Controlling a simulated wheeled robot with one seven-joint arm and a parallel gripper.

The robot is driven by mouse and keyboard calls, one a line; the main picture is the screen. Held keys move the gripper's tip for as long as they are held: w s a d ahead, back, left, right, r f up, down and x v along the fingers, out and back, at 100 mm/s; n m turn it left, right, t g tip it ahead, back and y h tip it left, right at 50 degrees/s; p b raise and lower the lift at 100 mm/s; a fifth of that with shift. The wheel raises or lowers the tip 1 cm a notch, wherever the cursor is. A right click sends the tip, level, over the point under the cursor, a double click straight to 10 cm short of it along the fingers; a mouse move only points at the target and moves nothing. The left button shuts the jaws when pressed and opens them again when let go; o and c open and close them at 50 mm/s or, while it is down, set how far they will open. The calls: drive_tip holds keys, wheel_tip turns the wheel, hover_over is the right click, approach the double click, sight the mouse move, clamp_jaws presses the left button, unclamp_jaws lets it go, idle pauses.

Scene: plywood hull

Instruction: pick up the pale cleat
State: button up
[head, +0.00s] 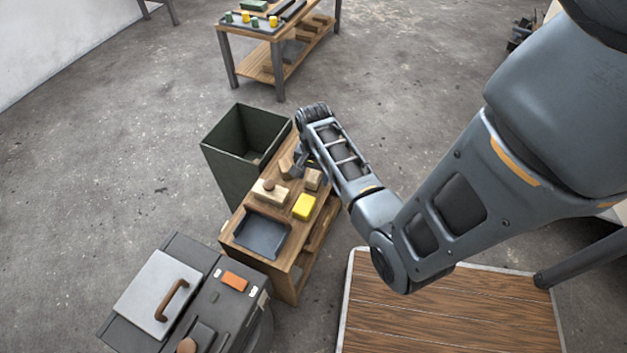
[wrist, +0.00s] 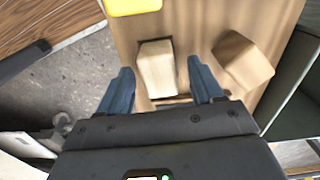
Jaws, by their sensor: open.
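The pale cleat (wrist: 156,70) is a small cream wooden block on the bench top. In the wrist view it lies between the two blue fingers of my gripper (wrist: 160,76), with a visible gap on each side. In the head view I take it to be the small block (head: 313,179) beside my gripper (head: 301,162), which is low over the bench's far end. My gripper is open and holds nothing. A second, browner wooden block (wrist: 243,61) sits turned at an angle just right of the fingers in the wrist view.
The wooden bench (head: 285,262) also carries a yellow block (head: 303,207), a wooden piece with a round knob (head: 270,192) and a dark tray (head: 262,234). A dark green bin (head: 232,165) stands against its left side. A grey cart (head: 205,310) stands at the front left.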

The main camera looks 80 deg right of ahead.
sight(314, 174)
drive_tip(key=shift+c, duration=0.4)
drive_tip(key=c, duration=1)
drive_tip(key=shift+r, duration=0.1)
wheel_tip(314, 174, up, 4)
drive_tip(key=shift+r+p, duration=0.1)
drive_tip(key=shift+p, duration=0.65)
drive_tip(key=s+d+r, duration=0.2)
drive_tip(key=s, duration=0.1)
drive_tip(key=s+d+r, duration=0.2)
drive_tip(key=s, duration=0.1)
drive_tip(key=s+d+r+p, duration=0.1)
drive_tip(key=s+d+r, duration=0.1)
drive_tip(key=s, duration=0.2)
drive_tip(key=shift+s+r, duration=0.1)
drive_tip(key=shift+r, duration=0.2)
